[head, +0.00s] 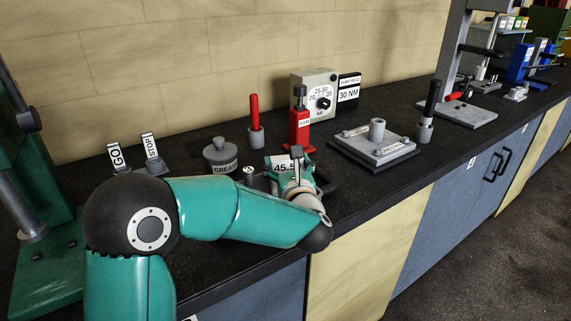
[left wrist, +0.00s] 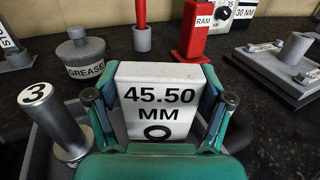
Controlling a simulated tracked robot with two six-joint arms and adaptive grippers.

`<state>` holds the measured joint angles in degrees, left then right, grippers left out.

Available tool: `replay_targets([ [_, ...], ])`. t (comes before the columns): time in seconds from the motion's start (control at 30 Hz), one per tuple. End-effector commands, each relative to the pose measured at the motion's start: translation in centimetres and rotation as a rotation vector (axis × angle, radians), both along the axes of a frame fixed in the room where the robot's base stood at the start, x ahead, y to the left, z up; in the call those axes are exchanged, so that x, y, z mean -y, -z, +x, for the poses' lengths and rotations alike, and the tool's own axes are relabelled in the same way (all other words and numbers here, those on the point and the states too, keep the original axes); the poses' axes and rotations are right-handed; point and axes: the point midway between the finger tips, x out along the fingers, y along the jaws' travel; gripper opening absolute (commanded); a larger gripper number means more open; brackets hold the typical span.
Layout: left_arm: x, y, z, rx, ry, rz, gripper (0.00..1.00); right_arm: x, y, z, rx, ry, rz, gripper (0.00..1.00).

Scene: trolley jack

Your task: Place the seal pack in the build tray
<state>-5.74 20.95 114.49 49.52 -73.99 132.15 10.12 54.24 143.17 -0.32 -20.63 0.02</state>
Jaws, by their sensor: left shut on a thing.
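The seal pack (left wrist: 160,75) is a white block marked "45.50 MM" with a ring symbol. My left gripper (left wrist: 160,108) is shut on it, one finger on each side. In the head view the pack (head: 281,166) shows partly behind the left gripper (head: 292,172), over the dark bench. A dark low tray (head: 328,188), likely the build tray, shows at its edge beside the gripper; my arm hides most of it. A grey cylinder marked "3" (left wrist: 58,120) stands left of the pack in the wrist view. I cannot tell whether the pack touches anything below. My right gripper is not in view.
A grease pot (head: 220,157), a red-handled tool (head: 255,122), a red RAM block (head: 300,128) and a dial box (head: 316,95) stand behind. A grey plate with a post (head: 375,147) is to the right. GO and STOP signs (head: 150,146) stand left.

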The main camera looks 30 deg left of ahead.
Motion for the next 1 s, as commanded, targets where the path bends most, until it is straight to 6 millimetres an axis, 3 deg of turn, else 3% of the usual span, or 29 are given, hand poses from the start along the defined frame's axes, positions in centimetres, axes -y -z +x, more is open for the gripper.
replay_targets([
  [0.37,0.04,0.68,0.02,0.001,0.001,0.000,0.46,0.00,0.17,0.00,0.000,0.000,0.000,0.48],
  [0.4,0.04,0.70,0.01,0.001,0.001,0.001,0.82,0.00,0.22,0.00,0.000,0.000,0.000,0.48],
  [0.5,0.04,0.61,0.01,0.001,0.001,0.001,0.98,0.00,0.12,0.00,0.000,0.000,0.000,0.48],
  [1.0,0.54,0.62,-0.40,0.002,0.003,-0.001,1.00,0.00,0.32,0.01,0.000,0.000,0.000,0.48],
])
